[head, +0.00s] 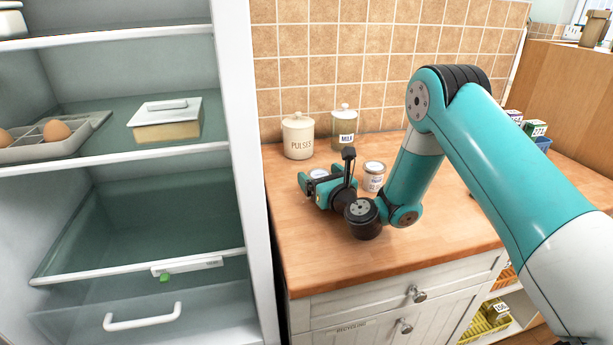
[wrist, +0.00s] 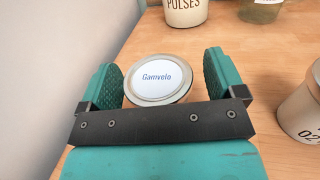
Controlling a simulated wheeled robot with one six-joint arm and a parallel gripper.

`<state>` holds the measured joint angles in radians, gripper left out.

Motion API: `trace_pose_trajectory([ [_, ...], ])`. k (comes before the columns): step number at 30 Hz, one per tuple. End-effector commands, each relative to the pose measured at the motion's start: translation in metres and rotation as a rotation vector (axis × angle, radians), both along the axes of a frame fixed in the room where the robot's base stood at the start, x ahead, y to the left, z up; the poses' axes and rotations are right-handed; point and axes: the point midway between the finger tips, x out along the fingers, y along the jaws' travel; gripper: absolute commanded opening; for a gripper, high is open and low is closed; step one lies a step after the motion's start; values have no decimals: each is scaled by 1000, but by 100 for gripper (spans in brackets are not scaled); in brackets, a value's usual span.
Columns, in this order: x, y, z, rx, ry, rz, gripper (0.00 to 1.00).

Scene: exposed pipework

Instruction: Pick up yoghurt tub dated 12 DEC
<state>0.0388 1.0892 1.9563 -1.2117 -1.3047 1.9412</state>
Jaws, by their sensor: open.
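A tub with a white lid printed "Gamvelo" (wrist: 157,77) stands between the two fingers of my gripper (wrist: 162,78) in the wrist view. The fingers are open, with a gap showing at least on the right side. In the head view my gripper (head: 326,179) is low over the counter and partly hides this tub (head: 318,173). A second light tub (head: 373,177) stands just right of the gripper; it also shows at the right edge of the wrist view (wrist: 304,112), its print cut off. I cannot read a 12 DEC date on either tub.
A PULSES canister (head: 298,136) and a glass jar (head: 344,127) stand behind, near the tiled wall. The open fridge (head: 240,150) is at the left. Cartons (head: 534,130) stand at the back right. The front of the wooden counter (head: 330,262) is clear.

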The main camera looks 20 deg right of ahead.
Motion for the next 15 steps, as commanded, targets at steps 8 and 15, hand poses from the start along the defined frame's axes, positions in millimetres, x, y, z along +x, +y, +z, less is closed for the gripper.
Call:
trace_pose_trajectory([
  [8, 1, 11, -1, 0, 0, 14, 73],
  [15, 1, 12, 0, 1, 0, 14, 40],
])
